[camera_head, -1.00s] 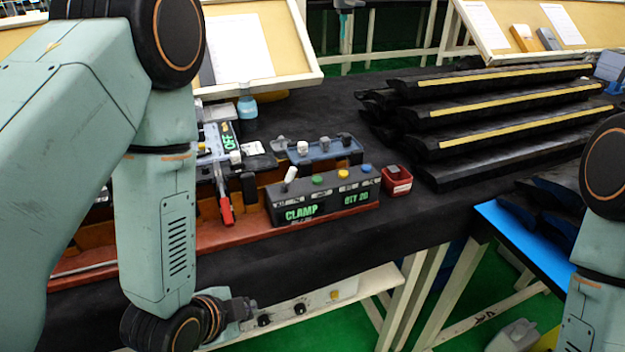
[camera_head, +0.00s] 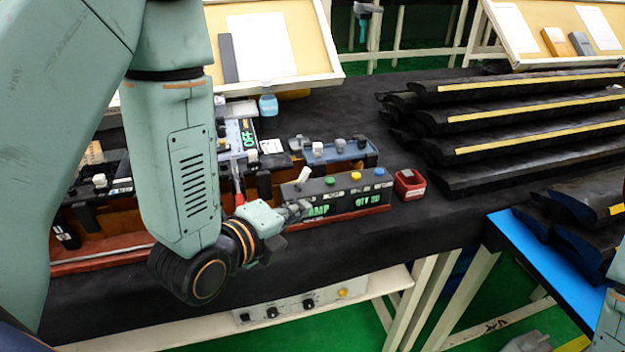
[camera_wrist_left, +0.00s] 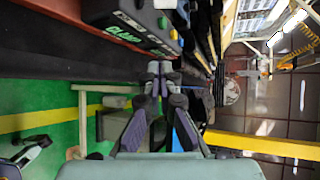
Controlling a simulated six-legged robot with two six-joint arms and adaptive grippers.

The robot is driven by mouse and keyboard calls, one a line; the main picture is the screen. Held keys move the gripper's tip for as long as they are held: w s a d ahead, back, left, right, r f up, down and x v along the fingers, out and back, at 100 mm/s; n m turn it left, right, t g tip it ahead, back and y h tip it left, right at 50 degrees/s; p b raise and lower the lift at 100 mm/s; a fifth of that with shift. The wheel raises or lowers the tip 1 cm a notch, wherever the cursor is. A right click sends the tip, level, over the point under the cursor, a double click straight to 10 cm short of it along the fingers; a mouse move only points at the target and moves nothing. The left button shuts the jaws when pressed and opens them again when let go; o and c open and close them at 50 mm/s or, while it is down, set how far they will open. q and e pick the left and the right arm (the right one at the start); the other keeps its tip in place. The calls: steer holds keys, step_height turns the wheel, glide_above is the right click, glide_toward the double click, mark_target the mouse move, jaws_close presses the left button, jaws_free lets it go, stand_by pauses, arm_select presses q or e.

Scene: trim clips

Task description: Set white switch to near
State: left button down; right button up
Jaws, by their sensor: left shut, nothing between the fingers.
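The white switch (camera_head: 302,177) is a short white lever at the left end of a dark control box (camera_head: 340,191) marked CLAMP. Its tip leans up and slightly right, toward the far side in the head view. My left gripper (camera_head: 303,209) is shut and empty, just in front of the box's front face and below the switch, covering part of the lettering. In the left wrist view the shut fingertips (camera_wrist_left: 160,68) are apart from the box (camera_wrist_left: 128,22), which shows at the top. A white lever (camera_wrist_left: 165,4) shows at that view's top edge. My right gripper is out of view.
Green, yellow and blue knobs (camera_head: 355,176) line the box top to the right of the switch. A blue-grey box (camera_head: 345,158) with levers stands behind. A red bin (camera_head: 409,185) sits at the right. Dark trim parts (camera_head: 520,120) are stacked farther right.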

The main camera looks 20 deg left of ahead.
mark_target(303, 177)
arm_select(q)
steer(key=shift+a+r, duration=0.2)
steer(key=shift+r, duration=0.15)
steer(key=shift+w+d, duration=0.15)
steer(key=w, duration=0.3)
steer(key=w+f, duration=0.1)
steer(key=w, duration=0.2)
steer(key=w+f, duration=0.1)
steer(key=w, duration=0.2)
steer(key=shift+a+f, duration=0.1)
steer(key=shift+a, duration=0.4)
steer(key=shift+a, duration=0.1)
